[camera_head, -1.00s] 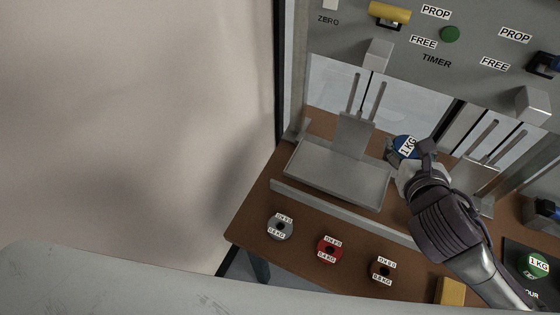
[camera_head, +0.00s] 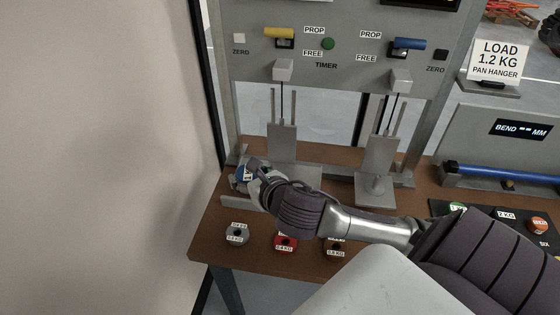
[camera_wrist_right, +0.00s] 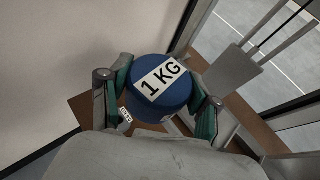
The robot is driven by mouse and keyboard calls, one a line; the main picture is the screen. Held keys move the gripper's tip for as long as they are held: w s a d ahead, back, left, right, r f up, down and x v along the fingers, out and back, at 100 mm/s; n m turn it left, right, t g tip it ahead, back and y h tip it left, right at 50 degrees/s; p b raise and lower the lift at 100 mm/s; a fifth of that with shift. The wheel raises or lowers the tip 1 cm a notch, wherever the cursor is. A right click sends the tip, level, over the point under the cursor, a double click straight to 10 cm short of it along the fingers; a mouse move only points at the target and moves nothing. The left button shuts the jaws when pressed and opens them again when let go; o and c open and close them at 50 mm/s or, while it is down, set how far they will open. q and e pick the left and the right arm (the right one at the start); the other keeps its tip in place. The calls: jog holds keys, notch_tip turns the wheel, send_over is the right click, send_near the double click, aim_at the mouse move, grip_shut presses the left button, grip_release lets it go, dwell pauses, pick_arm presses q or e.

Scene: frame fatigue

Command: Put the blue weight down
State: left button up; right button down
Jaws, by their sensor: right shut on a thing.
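The blue weight (camera_head: 241,174), labelled 1 KG, is in my right gripper (camera_head: 250,176), at the left end of the brown table. It also shows in the right wrist view (camera_wrist_right: 160,91), with one finger on each side and its label facing the camera. My right gripper is shut on it. The grey left pan (camera_head: 305,176) is just right of the weight, partly hidden by my gripper and arm. I cannot tell whether the weight touches anything below. My left gripper is not in view.
A grey weight (camera_head: 237,234), a red weight (camera_head: 286,243) and a dark weight (camera_head: 335,248) stand along the table's front edge. The right hanger (camera_head: 378,165) stands behind my forearm. The yellow lever (camera_head: 279,33) and blue lever (camera_head: 409,43) are on the panel above.

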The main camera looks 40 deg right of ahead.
jog(key=w+d+f+m+h+b, duration=0.1)
jog(key=w+d+f, duration=0.1)
jog(key=d, duration=0.6)
jog(key=w+d+f+m+h+b, duration=0.1)
jog(key=d, duration=0.7)
jog(key=w+a+f, duration=0.1)
jog(key=w+f, duration=0.1)
jog(key=w, duration=0.1)
jog(key=w+a+f, duration=0.2)
jog(key=w, duration=0.2)
jog(key=w+a+f, duration=0.1)
jog(key=w+f, duration=0.2)
jog(key=shift+w+a, duration=0.3)
jog(key=shift+a, duration=0.1)
jog(key=shift+w+a+f, duration=0.1)
jog(key=shift+w+f, duration=0.05)
jog(key=shift+f, duration=2)
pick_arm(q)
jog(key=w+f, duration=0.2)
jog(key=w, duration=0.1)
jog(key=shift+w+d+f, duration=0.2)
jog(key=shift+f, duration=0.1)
pick_arm(e)
jog(key=shift+c, duration=1.2)
grip_release()
jog(key=shift+s+f, duration=0.2)
jog(key=shift+f, duration=0.05)
